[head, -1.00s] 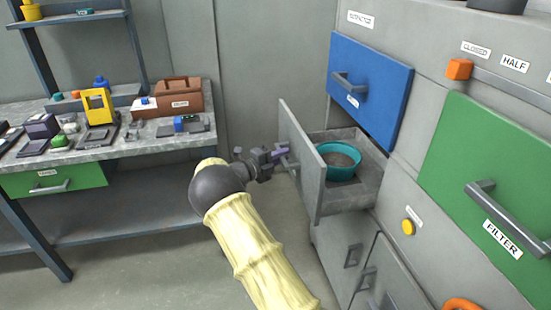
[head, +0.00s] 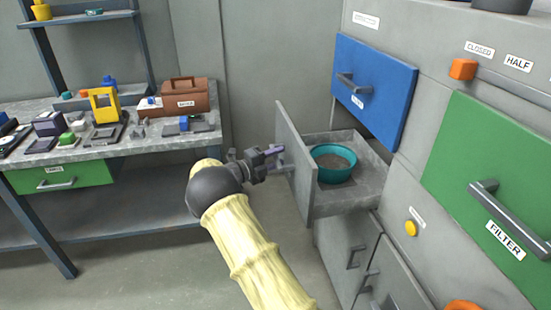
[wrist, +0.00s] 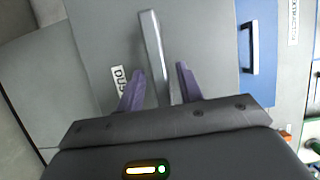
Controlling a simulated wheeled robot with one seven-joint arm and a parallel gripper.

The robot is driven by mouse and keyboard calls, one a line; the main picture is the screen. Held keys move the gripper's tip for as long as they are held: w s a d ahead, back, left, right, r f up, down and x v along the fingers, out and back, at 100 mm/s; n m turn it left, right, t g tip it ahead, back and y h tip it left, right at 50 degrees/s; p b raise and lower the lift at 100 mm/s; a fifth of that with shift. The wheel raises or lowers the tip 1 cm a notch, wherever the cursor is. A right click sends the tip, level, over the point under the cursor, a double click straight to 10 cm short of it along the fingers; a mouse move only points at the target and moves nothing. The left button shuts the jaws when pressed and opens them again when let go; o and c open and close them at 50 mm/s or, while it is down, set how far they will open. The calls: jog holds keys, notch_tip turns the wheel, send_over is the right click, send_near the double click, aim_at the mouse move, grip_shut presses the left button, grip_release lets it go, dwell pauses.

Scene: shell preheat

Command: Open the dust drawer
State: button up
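The grey dust drawer (head: 294,165) stands pulled out of the cabinet in the head view. A teal bowl (head: 322,176) with greyish contents sits inside it. The wrist view shows the drawer's front (wrist: 102,45), a partly covered label (wrist: 120,84) and the long bar handle (wrist: 152,42). My gripper (head: 275,154) is at the outer side of the drawer front. In the wrist view my gripper's purple fingers (wrist: 160,84) stand apart on either side of the bar, with a visible gap at each side. Their depth relative to the bar is hard to tell.
A blue drawer (head: 390,85) is above and a green filter drawer (head: 485,170) is at the right. A yellow button (head: 411,229) is below them. A workbench (head: 150,138) with tools stands at the left. Floor is clear between bench and cabinet.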

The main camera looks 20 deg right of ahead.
jog(key=v, duration=1.7)
jog(key=shift+a+p, duration=0.2)
jog(key=shift+p, duration=0.25)
jog(key=shift+s, duration=0.15)
